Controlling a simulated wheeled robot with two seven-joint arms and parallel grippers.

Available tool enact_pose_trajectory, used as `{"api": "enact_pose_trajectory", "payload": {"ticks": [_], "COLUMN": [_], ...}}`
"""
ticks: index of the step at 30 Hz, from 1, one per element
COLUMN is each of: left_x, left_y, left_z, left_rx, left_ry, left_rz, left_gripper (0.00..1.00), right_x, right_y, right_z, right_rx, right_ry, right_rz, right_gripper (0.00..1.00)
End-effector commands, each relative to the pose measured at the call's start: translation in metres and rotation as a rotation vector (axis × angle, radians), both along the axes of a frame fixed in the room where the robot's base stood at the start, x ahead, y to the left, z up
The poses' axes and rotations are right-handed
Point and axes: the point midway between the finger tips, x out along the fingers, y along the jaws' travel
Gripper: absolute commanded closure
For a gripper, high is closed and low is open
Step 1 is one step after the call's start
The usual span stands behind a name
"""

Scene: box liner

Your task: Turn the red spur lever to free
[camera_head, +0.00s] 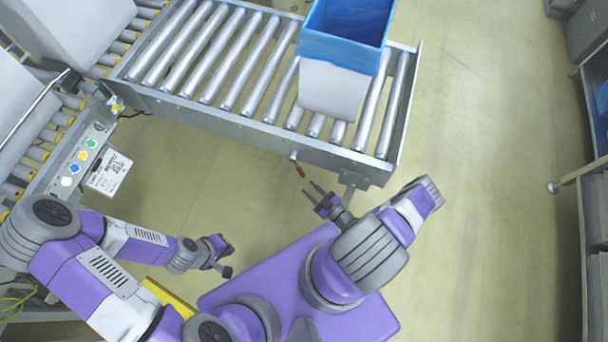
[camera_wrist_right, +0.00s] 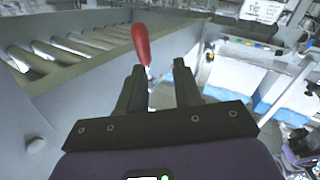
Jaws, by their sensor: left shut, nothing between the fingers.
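The red spur lever (camera_head: 299,169) hangs from the near side rail of the roller conveyor, pointing down and to the right in the head view. In the right wrist view its red handle (camera_wrist_right: 141,45) stands nearly upright, just beyond the fingertips and closer to the left finger. My right gripper (camera_head: 310,190) is open, a short way below and right of the lever; its two parted fingers (camera_wrist_right: 160,68) show nothing held. I cannot tell whether a finger touches the lever. My left gripper (camera_head: 228,258) is shut and empty, lower left, away from the conveyor.
A grey box with a blue liner (camera_head: 340,92) stands on the spur rollers (camera_head: 235,60) above the lever. A control panel with coloured buttons (camera_head: 83,155) and a paper sign (camera_head: 109,173) are at left. The floor right of the conveyor is clear; a rack (camera_head: 590,160) stands far right.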

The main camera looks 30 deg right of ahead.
Motion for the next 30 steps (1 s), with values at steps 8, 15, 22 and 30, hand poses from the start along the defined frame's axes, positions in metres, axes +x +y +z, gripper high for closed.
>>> {"api": "enact_pose_trajectory", "payload": {"ticks": [8,15,22,30], "left_x": [0.0,0.0,0.0,0.0], "left_y": [0.0,0.0,0.0,0.0], "left_z": [-0.003,-0.009,-0.011,-0.01], "left_rx": [0.0,0.0,0.0,0.0], "left_ry": [0.0,0.0,0.0,0.0], "left_rz": [0.0,0.0,0.0,0.0], "left_gripper": [1.0,1.0,1.0,1.0], "right_x": [0.016,0.054,0.07,0.071], "right_y": [-0.017,-0.011,-0.009,-0.008], "right_z": [-0.006,-0.006,-0.006,-0.005], "right_rx": [0.084,0.082,0.081,0.08], "right_ry": [0.006,0.006,0.008,0.007], "right_rz": [-0.1,-0.096,-0.097,-0.097], "right_gripper": [0.67,0.67,0.67,0.7]}}
